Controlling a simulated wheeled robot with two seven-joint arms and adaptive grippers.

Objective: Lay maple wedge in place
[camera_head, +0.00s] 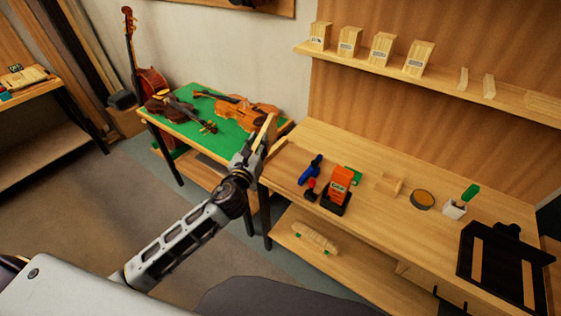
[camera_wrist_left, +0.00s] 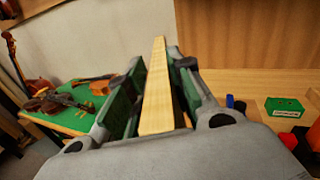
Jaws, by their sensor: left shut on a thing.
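My left gripper (camera_head: 258,148) is shut on a long, pale maple wedge (camera_wrist_left: 157,90). The wedge stands out between the fingers, pointing away from the wrist, and its narrow far end is free. In the head view the wedge (camera_head: 268,127) shows as a thin light strip above the fingers, near the left end of the workbench. Both fingers (camera_wrist_left: 150,100) also show in the wrist view, one on each side of the wedge. My right gripper is not in view.
The workbench (camera_head: 330,150) carries a blue tool (camera_head: 311,170), an orange box (camera_head: 338,184), a round tin (camera_head: 422,200) and a black frame (camera_head: 463,262). Labelled blocks and two thin pale pieces stand on the wall shelf (camera_head: 445,87). Violins lie on a green-topped table (camera_head: 193,97).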

